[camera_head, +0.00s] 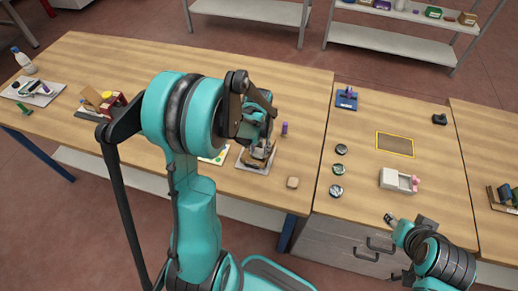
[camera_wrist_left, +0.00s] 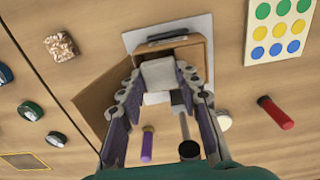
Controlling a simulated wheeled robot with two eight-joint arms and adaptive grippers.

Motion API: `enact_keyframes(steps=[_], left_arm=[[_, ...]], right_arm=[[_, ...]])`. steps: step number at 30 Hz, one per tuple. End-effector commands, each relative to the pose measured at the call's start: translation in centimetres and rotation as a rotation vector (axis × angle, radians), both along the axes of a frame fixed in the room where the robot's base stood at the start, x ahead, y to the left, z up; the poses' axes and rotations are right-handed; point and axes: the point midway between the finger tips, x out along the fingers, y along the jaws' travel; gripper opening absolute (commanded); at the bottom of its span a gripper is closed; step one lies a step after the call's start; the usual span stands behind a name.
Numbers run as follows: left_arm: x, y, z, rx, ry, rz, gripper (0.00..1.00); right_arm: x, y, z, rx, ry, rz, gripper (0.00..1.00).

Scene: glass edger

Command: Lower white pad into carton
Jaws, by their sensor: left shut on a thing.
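In the left wrist view my left gripper (camera_wrist_left: 160,74) is shut on the white pad (camera_wrist_left: 158,71), which sits between the fingertips. The pad is at the mouth of the brown open carton (camera_wrist_left: 200,50), and its depth inside cannot be told. One carton flap (camera_wrist_left: 95,95) stands out to the left. The carton rests on a light plate (camera_wrist_left: 130,41) with a dark bar at one edge. In the head view the left gripper (camera_head: 258,132) hides most of the carton. My right gripper (camera_head: 390,219) is small at the lower right, and its jaws are unclear.
A purple marker (camera_head: 284,128) stands near the carton, and a brown block (camera_head: 292,182) lies in front. Several dark round pieces (camera_head: 338,169), a white box (camera_head: 395,180) and a yellow-edged mat (camera_head: 395,145) are on the right table. The wrist view shows a red cylinder (camera_wrist_left: 275,112).

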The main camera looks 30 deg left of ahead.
Motion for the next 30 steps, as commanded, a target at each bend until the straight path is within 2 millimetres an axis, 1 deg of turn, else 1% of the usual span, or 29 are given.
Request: enact_keyframes(steps=[14, 15, 17, 18, 30], left_arm=[[0.00, -0.01, 0.04, 0.000, 0.000, 0.000, 0.24], [0.00, 0.00, 0.04, 0.000, 0.000, 0.000, 0.36], [0.00, 0.00, 0.04, 0.000, 0.000, 0.000, 0.52], [0.00, -0.01, 0.04, 0.000, 0.000, 0.000, 0.57], [0.00, -0.02, 0.03, 0.000, 0.000, 0.000, 0.57]], right_arm=[[0.00, 0.00, 0.05, 0.000, 0.000, 0.000, 0.40], [0.00, 0.00, 0.05, 0.000, 0.000, 0.000, 0.40], [0.01, 0.00, 0.04, 0.000, 0.000, 0.000, 0.40], [0.01, 0.00, 0.04, 0.000, 0.000, 0.000, 0.40], [0.01, 0.00, 0.04, 0.000, 0.000, 0.000, 0.40]])
